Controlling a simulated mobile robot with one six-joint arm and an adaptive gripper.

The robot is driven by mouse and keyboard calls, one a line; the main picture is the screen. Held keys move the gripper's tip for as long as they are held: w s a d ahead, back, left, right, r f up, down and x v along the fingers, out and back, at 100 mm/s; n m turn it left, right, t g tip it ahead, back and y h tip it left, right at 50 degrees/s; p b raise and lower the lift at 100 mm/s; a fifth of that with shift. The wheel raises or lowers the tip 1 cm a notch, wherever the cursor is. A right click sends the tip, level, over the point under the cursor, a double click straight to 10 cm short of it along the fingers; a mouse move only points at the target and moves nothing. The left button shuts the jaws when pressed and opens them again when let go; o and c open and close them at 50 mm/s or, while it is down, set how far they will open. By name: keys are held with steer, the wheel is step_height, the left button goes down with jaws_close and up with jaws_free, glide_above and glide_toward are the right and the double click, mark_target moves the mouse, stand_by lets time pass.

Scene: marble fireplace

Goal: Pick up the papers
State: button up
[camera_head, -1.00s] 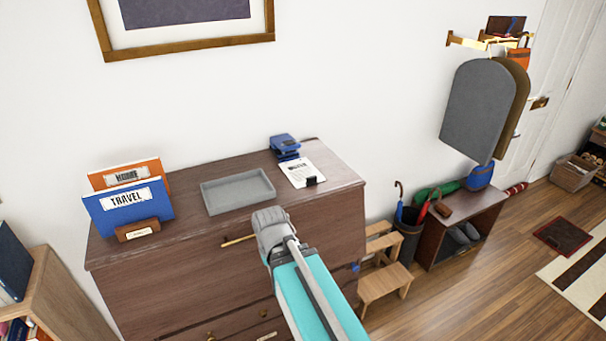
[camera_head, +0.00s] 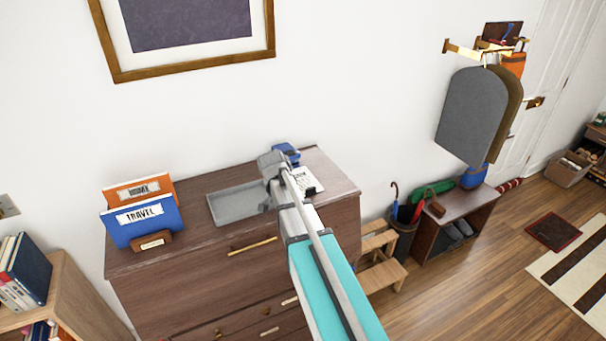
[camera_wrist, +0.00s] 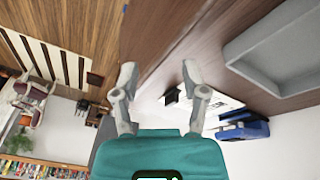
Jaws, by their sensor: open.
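The papers (camera_head: 307,181) are a small white stack with dark print, lying flat on the right part of the dresser top. In the head view my arm covers their left part. In the wrist view the papers (camera_wrist: 222,102) show with a black clip (camera_wrist: 172,97) at one edge. My gripper (camera_wrist: 159,74) is open with nothing between its fingers. One finger overlaps the clip side of the papers in that view; I cannot tell how high it is above them. In the head view the fingertips are hidden behind my wrist.
A grey tray (camera_head: 232,204) lies left of the papers. A blue desk tool (camera_head: 287,152), also in the wrist view (camera_wrist: 244,128), stands behind them. Orange and blue folders (camera_head: 140,215) stand at the dresser's left. The dresser's front edge (camera_head: 330,203) is close to my arm.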

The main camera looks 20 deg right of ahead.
steer(key=w+d+r+m+h+p, duration=0.1)
steer(key=w+d+r+m+p, duration=0.4)
steer(key=w+d+r+m, duration=0.1)
steer(key=w+d+r, duration=0.1)
steer(key=w+r, duration=0.1)
steer(key=w, duration=0.1)
steer(key=shift+d+m+h+p, duration=0.3)
steer(key=shift+d+h+p, duration=0.05)
steer(key=shift+h, duration=0.05)
steer(key=shift+f, duration=0.1)
steer(key=b, duration=0.4)
glide_toward(310, 188)
steer(key=shift+d+b+x, duration=0.15)
steer(key=shift+b+x, duration=0.85)
steer(key=shift+x, duration=0.3)
steer(key=shift+d+b+x, duration=0.15)
steer(key=shift+b+x, duration=0.85)
steer(key=shift+x, duration=0.3)
steer(key=b+x, duration=0.3)
steer(key=shift+w+a+f, duration=0.15)
steer(key=shift+f, duration=0.1)
steer(key=shift+b+x, duration=0.85)
steer(key=shift+b, duration=0.15)
